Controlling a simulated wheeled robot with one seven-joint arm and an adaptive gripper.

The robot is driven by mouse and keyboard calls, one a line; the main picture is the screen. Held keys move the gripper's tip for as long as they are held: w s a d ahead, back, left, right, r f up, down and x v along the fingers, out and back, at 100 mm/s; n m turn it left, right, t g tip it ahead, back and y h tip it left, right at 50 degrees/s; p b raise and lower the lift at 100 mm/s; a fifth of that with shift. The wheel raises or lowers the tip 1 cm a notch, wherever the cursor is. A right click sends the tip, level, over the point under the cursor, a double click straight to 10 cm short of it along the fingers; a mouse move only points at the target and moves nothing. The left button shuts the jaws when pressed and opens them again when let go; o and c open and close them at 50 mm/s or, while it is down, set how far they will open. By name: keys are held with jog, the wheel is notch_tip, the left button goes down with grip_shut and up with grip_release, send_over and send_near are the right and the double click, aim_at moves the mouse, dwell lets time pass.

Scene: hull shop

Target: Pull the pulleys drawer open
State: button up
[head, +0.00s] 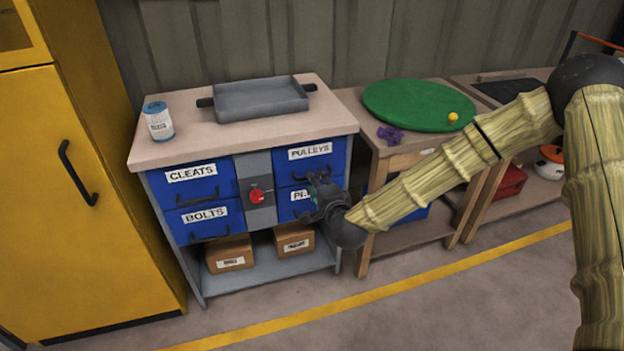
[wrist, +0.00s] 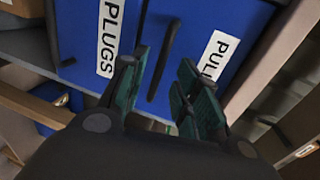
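The pulleys drawer (head: 330,159) is the blue upper right drawer of a grey cabinet, with a white PULLEYS label. It looks shut. My gripper (head: 318,192) is in front of the right-hand drawers and partly hides the lower one, the plugs drawer (head: 286,207). In the wrist view the pulleys drawer (wrist: 205,22) is on the right and the plugs drawer (wrist: 75,50) on the left. The dark pulleys handle (wrist: 170,50) shows between the spread green-padded fingers of my gripper (wrist: 165,62). The fingers are open; I cannot tell how deep the handle sits between them.
The cabinet top (head: 210,143) holds a grey tray (head: 262,98) and a blue-lidded can (head: 158,121). Cleats (head: 200,188) and bolts (head: 186,228) drawers are on the left, beside a red knob (head: 257,195). A wooden table (head: 372,150) stands close on the right. The floor in front is clear.

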jog(key=shift+x, duration=2.2)
grip_shut()
